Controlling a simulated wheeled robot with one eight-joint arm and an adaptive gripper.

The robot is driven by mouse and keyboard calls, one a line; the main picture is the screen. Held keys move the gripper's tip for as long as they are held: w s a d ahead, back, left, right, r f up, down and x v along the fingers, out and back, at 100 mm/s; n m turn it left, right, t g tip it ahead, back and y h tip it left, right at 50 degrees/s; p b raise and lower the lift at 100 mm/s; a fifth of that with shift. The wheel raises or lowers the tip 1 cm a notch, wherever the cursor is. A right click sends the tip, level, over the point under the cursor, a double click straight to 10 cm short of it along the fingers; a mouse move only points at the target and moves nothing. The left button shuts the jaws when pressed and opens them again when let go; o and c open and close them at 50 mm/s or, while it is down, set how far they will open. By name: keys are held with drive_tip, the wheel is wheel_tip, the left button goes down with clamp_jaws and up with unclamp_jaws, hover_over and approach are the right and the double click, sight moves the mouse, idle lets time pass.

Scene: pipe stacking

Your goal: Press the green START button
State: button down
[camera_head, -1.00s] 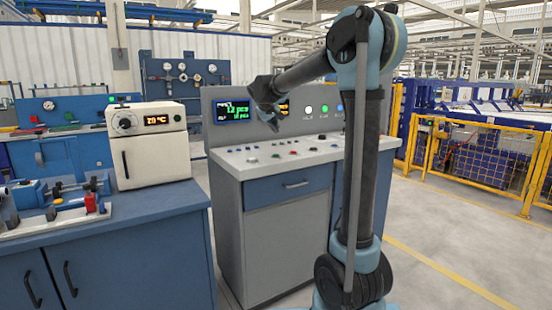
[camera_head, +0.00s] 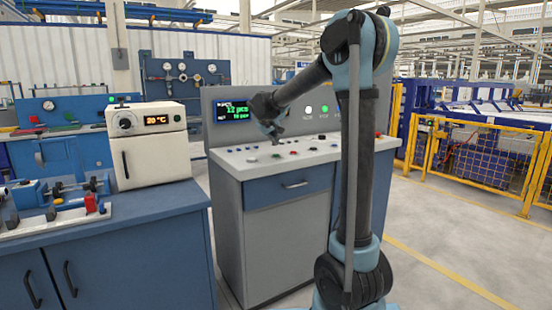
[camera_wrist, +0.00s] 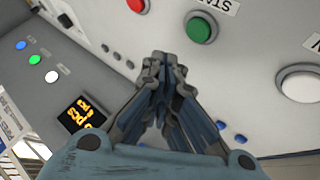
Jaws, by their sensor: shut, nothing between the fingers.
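In the head view my gripper (camera_head: 273,136) is low over the control console (camera_head: 235,160), pointing down.
In the wrist view, a red button (camera_wrist: 137,5), a large white button (camera_wrist: 298,84) and small blue buttons (camera_wrist: 221,125) lie around the fingers. A lit display (camera_head: 233,110) is on the upright panel. A white oven-like box (camera_head: 148,145) stands on the left bench.

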drive_tip(key=shift+f, duration=1.55)
drive_tip(key=shift+f, duration=0.1)
drive_tip(key=shift+f, duration=0.3)
drive_tip(key=shift+f, duration=0.35)
idle(1.0)
idle(0.4)
drive_tip(key=shift+r, duration=0.8)
drive_tip(key=shift+r, duration=0.1)
drive_tip(key=shift+r, duration=2.4)
